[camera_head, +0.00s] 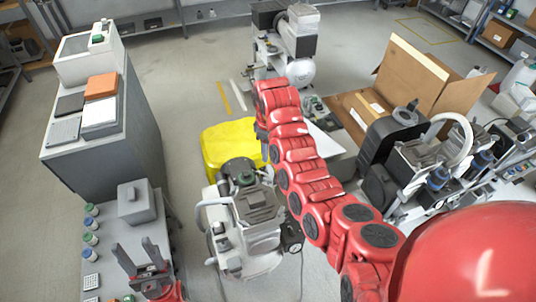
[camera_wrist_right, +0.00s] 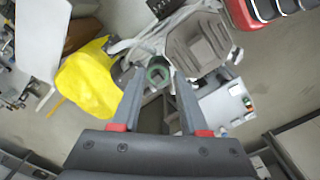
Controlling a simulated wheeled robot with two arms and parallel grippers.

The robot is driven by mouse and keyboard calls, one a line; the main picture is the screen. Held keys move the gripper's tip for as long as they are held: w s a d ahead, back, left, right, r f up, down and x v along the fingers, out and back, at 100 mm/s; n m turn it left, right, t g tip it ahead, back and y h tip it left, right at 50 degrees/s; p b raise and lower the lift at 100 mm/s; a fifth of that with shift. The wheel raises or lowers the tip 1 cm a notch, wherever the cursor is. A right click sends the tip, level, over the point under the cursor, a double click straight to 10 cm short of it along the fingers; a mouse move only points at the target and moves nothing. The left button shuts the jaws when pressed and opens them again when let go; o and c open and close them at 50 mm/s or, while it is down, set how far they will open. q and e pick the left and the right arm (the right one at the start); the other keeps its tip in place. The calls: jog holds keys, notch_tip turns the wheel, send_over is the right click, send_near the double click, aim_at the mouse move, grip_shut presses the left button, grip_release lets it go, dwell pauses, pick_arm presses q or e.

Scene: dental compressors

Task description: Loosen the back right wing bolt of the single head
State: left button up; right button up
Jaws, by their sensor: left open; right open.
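The single head compressor (camera_head: 255,235) stands on the floor at the middle bottom of the head view, with a grey ribbed head (camera_head: 258,203) over a white tank. The ribbed head (camera_wrist_right: 198,42) also shows in the right wrist view. My right gripper (camera_wrist_right: 158,80) is open, with a round green-rimmed part (camera_wrist_right: 158,71) of the compressor seen between its fingertips; I cannot tell whether they touch. The wing bolts are too small to make out. My left gripper (camera_head: 142,252) is open and empty at the lower left.
A yellow container (camera_head: 222,140) stands just behind the compressor. A grey cabinet (camera_head: 105,160) and a bench with a grey box (camera_head: 137,203) are at left. A larger compressor (camera_head: 395,165) and an open cardboard box (camera_head: 410,80) are at right. The floor left of the compressor is clear.

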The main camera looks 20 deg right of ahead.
jog(key=shift+r+p, duration=0.3)
jog(key=shift+r, duration=0.55)
